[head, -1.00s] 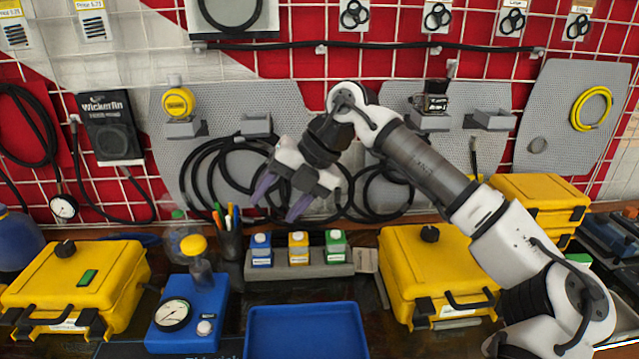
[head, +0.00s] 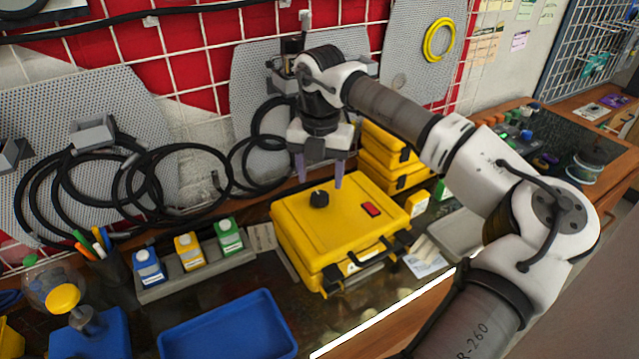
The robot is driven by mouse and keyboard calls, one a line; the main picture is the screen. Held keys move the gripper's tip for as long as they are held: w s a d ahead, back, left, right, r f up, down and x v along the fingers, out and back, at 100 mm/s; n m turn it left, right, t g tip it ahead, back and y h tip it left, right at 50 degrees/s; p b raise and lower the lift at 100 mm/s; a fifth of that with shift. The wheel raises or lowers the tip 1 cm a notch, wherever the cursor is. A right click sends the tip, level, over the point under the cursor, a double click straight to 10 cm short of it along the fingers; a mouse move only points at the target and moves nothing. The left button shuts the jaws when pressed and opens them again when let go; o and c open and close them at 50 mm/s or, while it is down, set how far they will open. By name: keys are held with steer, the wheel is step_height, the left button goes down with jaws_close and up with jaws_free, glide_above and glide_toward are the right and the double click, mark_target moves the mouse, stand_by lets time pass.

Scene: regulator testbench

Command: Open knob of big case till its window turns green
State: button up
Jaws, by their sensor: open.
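The big yellow case (head: 300,238) lies closed on the bench in the middle of the head view. Its black knob (head: 319,199) sits on the lid toward the back left. Its small window (head: 371,209) on the lid, right of the knob, is red. My gripper (head: 320,180) points down with its two purple fingers apart and nothing between them. The fingertips appear just above or behind the knob; I cannot tell whether they touch it.
Smaller yellow cases (head: 392,155) are stacked behind the big case. A grey rack (head: 195,276) with blue, yellow and green bottles stands to its left. A blue tray (head: 228,328) lies at the front left. Black hoses hang on the wall behind.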

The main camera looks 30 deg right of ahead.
mark_target(320, 195)
steer(key=shift+f+p, duration=0.4)
steer(key=shift+f, duration=1.85)
steer(key=shift+c, duration=0.3)
steer(key=c, duration=0.9)
